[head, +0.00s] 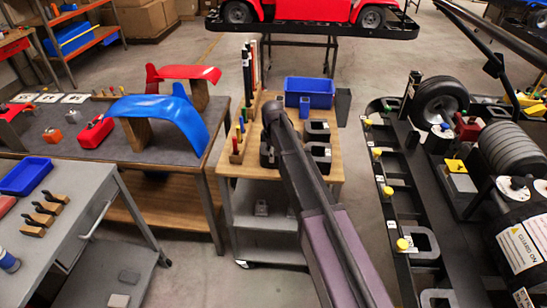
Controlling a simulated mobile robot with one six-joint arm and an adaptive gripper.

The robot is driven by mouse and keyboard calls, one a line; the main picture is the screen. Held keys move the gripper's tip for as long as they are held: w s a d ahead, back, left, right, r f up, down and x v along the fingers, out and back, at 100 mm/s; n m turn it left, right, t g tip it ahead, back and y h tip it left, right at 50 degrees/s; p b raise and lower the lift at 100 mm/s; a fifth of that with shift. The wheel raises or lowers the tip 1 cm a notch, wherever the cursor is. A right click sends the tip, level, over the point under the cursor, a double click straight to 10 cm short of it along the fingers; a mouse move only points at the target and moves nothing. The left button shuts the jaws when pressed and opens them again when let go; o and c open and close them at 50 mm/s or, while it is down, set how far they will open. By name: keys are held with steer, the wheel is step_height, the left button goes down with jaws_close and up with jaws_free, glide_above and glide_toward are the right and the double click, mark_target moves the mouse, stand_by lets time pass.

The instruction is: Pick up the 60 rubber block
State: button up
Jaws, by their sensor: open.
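I cannot make out a number on any block, so I cannot tell which one is the 60 rubber block. A small grey block (261,208) lies on the lower shelf of the wooden-topped cart (243,172). Two more small grey blocks, one at the back (129,276) and one in front (119,299), lie on the lower shelf of the grey cart at left. My arm reaches over the wooden-topped cart. My gripper (267,156) seems to hang at its far end, small and dark. Its fingers are hard to make out, and I see nothing held in it.
A blue bin (309,92) and black U-shaped pieces (317,130) occupy the wooden top. A workbench (70,143) with red and blue bodywork stands left. A black kart frame (408,190) with tyres (440,101) stands right. Bare floor shows between cart and kart.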

steer(key=shift+f+b, duration=0.8)
steer(key=shift+f, duration=0.25)
jaws_close()
